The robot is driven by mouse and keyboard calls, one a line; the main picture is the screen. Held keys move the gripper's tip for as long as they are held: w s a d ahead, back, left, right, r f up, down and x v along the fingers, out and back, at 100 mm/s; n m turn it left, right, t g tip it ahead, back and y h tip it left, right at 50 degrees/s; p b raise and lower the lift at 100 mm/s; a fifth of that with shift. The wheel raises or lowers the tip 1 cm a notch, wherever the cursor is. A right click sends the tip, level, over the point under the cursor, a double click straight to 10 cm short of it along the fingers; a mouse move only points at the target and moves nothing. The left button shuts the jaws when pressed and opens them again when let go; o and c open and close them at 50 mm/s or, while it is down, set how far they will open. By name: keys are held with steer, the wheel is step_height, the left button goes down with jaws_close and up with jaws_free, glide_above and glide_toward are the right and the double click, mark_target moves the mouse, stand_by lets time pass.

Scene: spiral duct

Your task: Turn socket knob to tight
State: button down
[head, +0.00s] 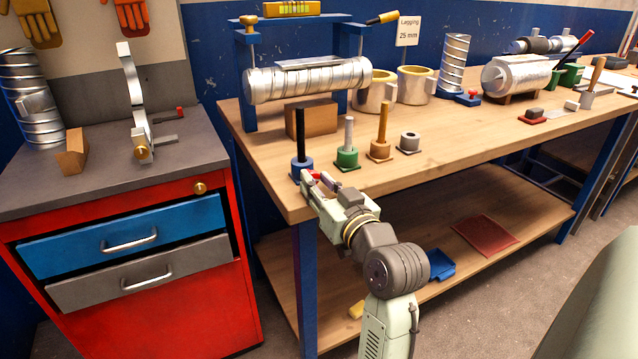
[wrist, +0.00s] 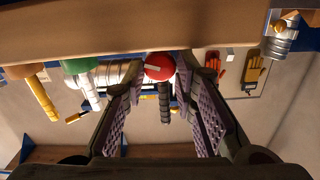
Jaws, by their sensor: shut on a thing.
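The red round knob (wrist: 158,67) shows in the wrist view with a short pale mark on its face, roughly level in the picture. It sits between the fingertips of my gripper (wrist: 161,73), which is shut on its sides. In the head view my gripper (head: 313,180) is at the near left corner of the bench, just in front of the blue socket (head: 301,168) with a black upright handle (head: 300,135). There the knob is mostly hidden by the fingers, and its mark cannot be read. Whether it is at tight cannot be told.
Green (head: 347,157) and tan (head: 380,149) sockets with upright handles stand to the right along the bench's front edge. A red cabinet (head: 160,310) with drawers stands left of the bench (head: 440,160). A wooden block (head: 306,119) lies behind the sockets.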

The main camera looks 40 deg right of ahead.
steer(key=m+p, duration=0.3)
steer(key=m, duration=0.1)
steer(key=shift+r, duration=0.1)
steer(key=shift+m+p, duration=0.65)
steer(key=shift+m, duration=0.25)
steer(key=c, duration=1.3)
jaws_free()
steer(key=shift+d+f, duration=0.1)
steer(key=shift+f, duration=0.1)
